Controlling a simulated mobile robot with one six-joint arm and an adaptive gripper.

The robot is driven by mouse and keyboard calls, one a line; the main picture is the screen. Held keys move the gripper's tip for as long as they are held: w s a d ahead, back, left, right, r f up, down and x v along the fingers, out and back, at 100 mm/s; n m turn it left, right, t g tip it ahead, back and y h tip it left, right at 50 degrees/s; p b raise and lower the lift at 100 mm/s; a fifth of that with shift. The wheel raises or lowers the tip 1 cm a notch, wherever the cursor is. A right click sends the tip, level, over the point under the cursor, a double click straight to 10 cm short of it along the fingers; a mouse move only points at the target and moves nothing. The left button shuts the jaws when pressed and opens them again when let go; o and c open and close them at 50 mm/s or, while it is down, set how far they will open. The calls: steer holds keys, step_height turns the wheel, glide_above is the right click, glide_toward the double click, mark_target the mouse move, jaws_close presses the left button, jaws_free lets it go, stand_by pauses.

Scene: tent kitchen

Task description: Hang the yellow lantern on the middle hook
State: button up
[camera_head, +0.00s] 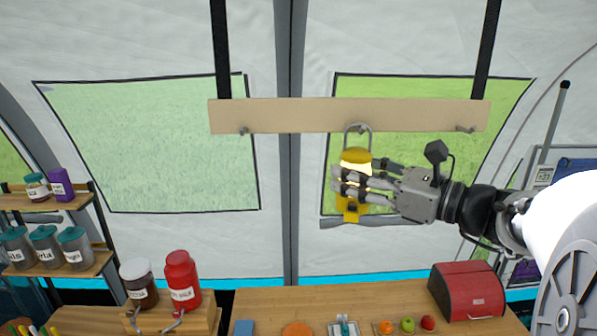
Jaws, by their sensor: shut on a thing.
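The yellow lantern (355,157) is upright below the wooden hook board (300,116). Its grey wire handle (358,127) reaches up to the middle hook (361,129) and overlaps it in the picture. I cannot tell whether the handle is over the hook or in front of it. My gripper (352,183) comes from the right and is shut on the lantern's body, with its fingers across the glowing middle part. The left hook (243,131) and the right hook (465,129) are empty.
The board hangs on two dark straps. A shelf rack with jars (75,247) stands at left. The air left of the lantern is free.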

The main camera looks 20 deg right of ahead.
steer(key=o, duration=1.5)
